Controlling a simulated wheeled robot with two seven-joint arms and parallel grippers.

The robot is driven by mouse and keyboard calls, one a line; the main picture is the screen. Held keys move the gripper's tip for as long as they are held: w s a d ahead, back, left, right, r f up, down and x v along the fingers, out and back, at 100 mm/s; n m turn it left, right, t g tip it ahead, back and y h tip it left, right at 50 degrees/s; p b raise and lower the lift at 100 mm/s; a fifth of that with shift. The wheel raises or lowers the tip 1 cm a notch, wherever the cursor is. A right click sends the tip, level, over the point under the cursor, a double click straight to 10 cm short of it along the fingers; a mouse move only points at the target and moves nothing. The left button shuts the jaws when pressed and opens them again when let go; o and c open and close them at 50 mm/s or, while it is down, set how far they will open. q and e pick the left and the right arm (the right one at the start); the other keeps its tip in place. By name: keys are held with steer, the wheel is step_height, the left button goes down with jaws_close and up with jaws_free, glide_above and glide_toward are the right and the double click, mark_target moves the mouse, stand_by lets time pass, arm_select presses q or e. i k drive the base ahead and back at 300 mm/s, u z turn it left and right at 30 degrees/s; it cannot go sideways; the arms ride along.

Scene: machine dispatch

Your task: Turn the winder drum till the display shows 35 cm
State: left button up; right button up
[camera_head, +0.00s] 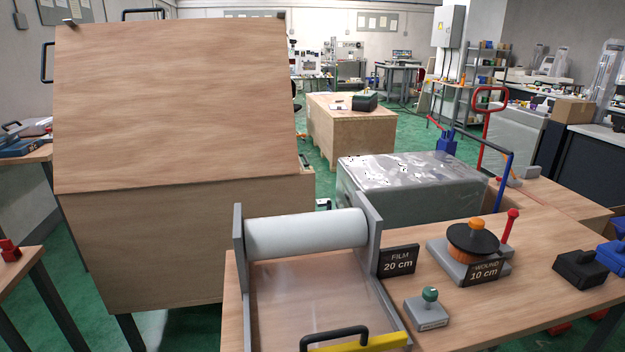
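The winder drum (470,254) is an orange spool under a black round top with an orange knob. It sits on a grey base (442,261) on the wooden table, to the right of the film roll. The black display (484,272) in front of it reads 10 cm; its upper word looks like WOUND. A red-knobbed lever (509,226) stands upright at the base's right side. Neither of my grippers is in view, and nothing touches the drum.
A white film roll (305,234) lies between grey side plates; its sign (398,261) reads FILM 20 cm. A yellow bar (362,342) with a black handle crosses the film's front. A green-knobbed grey box (427,311) and a black block (580,269) stand nearby.

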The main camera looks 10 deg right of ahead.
mark_target(470, 242)
steer(key=z, duration=1.1)
steer(key=k, duration=0.4)
steer(key=z, duration=0.75)
steer(key=i, duration=0.75)
steer(key=u, duration=0.7)
steer(key=i, duration=0.55)
steer(key=u, duration=0.65)
